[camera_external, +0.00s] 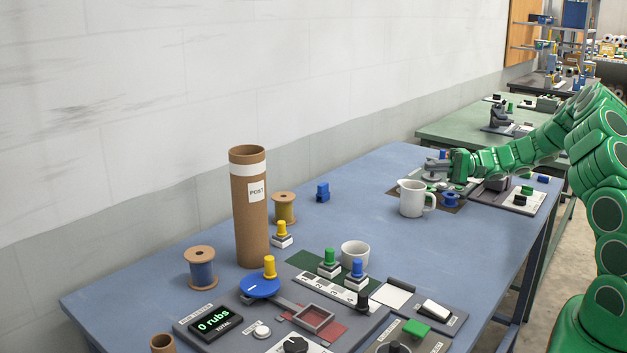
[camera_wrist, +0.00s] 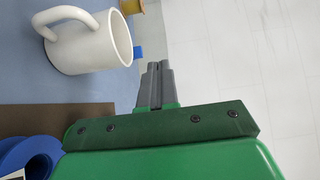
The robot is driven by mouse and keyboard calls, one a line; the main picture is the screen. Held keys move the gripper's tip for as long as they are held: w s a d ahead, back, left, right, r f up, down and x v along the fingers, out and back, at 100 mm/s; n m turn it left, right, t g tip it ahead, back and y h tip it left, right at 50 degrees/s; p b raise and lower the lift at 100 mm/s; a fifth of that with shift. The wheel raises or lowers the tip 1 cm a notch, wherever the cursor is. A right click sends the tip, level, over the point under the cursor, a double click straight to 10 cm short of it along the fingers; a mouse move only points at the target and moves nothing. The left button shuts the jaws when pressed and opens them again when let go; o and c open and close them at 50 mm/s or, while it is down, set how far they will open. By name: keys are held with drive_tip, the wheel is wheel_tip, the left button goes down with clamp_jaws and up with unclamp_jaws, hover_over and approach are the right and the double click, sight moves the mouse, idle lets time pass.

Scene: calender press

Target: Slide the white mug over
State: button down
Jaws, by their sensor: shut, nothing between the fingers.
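The white mug (camera_external: 412,199) stands upright on the blue table, its handle to the right in the external view. In the wrist view the mug (camera_wrist: 92,45) is at the upper left, its handle to the left. My gripper (camera_external: 428,165) is just behind the mug, on the wall side. In the wrist view the fingers of my gripper (camera_wrist: 156,72) are together and empty, right of and below the mug's rim. They appear apart from the mug. A second white cup (camera_external: 355,253), with no handle visible, stands nearer the front, beside the control panel.
A cardboard tube (camera_external: 250,215), a wooden spool (camera_external: 284,209) and a blue block (camera_external: 322,192) stand along the wall side. A blue spool (camera_external: 453,200) is right of the mug on a dark mat (camera_external: 405,188). The table left of the mug is mostly clear.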

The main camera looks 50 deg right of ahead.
sight(419, 183)
drive_tip(key=shift+d+f, duration=0.2)
drive_tip(key=shift+f, duration=2.3)
drive_tip(key=shift+a, duration=0.45)
drive_tip(key=a, duration=1.9)
drive_tip(key=shift+a, duration=0.1)
drive_tip(key=shift+s+d, duration=0.3)
drive_tip(key=shift+d, duration=0.2)
drive_tip(key=shift+v, duration=3.45)
